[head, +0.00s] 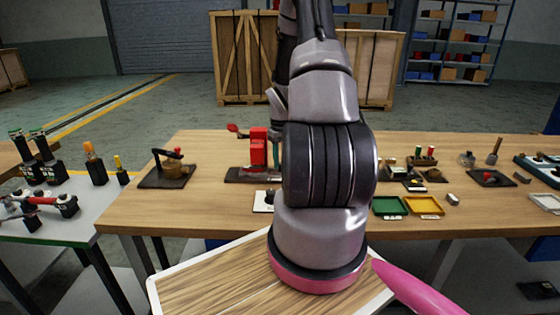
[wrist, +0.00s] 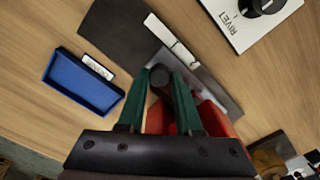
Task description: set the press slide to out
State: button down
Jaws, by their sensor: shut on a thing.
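The red press (head: 258,150) stands on a dark base at the middle of the wooden table in the head view, partly behind my arm. In the wrist view its red body (wrist: 213,118) shows beside and behind my fingers. My gripper (wrist: 160,82) has two dark green fingers shut on a dark, round-ended handle (wrist: 160,75) over the press base (wrist: 118,36). A pale grey strip (wrist: 172,40) lies across the base just beyond the fingertips. Whether the handle belongs to the slide is not clear, and the slide's position cannot be read.
A blue tray (wrist: 83,82) with a small label lies left of the press in the wrist view. A white plate marked RIVET (wrist: 235,25) with a black knob is at upper right. Green (head: 389,206) and yellow (head: 424,205) trays lie right of my arm.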

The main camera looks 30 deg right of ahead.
jog(key=s+d, duration=0.2)
jog(key=d, duration=0.1)
jog(key=s+d, duration=0.1)
jog(key=d, duration=0.1)
jog(key=s+d, duration=0.2)
jog(key=d, duration=0.1)
jog(key=shift+s+d, duration=0.3)
jog(key=shift+s, duration=0.05)
jog(key=c, duration=0.6)
grip_release()
jog(key=shift+s+d, duration=0.1)
jog(key=shift+r, duration=0.15)
notch_tip(320, 180, up, 11)
jog(key=shift+f, duration=0.2)
